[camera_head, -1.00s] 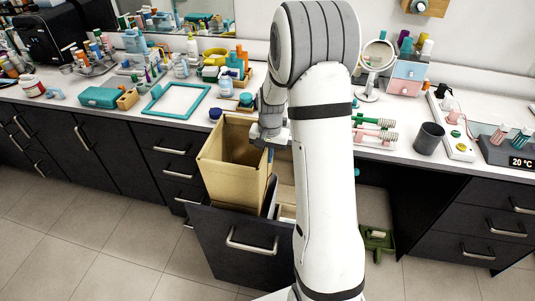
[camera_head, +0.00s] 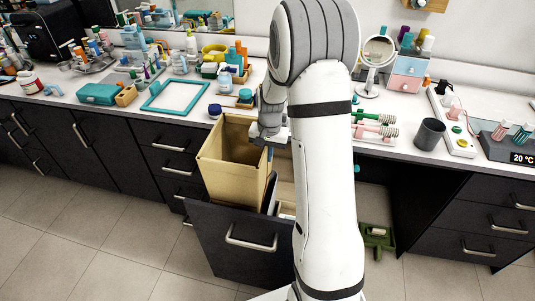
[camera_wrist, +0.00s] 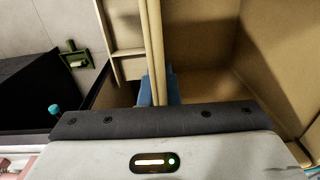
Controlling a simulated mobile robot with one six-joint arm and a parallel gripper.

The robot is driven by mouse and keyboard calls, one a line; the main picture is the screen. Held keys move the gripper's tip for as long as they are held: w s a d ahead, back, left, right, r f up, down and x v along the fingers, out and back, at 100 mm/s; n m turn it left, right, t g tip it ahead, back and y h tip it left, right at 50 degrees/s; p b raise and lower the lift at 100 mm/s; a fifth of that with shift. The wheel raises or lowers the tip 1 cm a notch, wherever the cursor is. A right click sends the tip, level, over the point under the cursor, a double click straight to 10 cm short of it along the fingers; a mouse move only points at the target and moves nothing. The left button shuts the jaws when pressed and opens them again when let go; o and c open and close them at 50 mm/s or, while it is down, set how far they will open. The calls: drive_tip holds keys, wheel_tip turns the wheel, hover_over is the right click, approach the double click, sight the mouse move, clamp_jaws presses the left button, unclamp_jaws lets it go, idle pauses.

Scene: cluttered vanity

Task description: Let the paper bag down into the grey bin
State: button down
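The open tan paper bag (camera_head: 225,175) stands upright at the open drawer, its lower part hidden behind the drawer front. It also shows in the wrist view (camera_wrist: 285,60), where I look down into it. My gripper (camera_head: 268,142) is at the bag's right rim. In the wrist view the blue fingertips of my gripper (camera_wrist: 158,90) sit on both sides of the bag's wall and appear shut on it. A narrow grey edge (camera_head: 270,190) shows right of the bag inside the drawer. It may be the grey bin; most of it is hidden.
The dark drawer front (camera_head: 238,243) is pulled out below the counter. A tan divided insert (camera_wrist: 122,30) lies beside the bag. A dark grey cup (camera_head: 430,134) and a round mirror (camera_head: 378,51) stand on the counter. A green object (camera_head: 377,238) is on the floor.

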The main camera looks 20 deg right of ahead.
drive_tip(key=shift+f, duration=0.15)
drive_tip(key=shift+f+b, duration=1.5)
drive_tip(key=shift+f, duration=0.45)
drive_tip(key=shift+f+b, duration=1.5)
drive_tip(key=shift+f, duration=0.55)
drive_tip(key=shift+f+b, duration=1.45)
drive_tip(key=shift+f, duration=0.4)
drive_tip(key=shift+f+b, duration=1.45)
drive_tip(key=shift+f, duration=0.6)
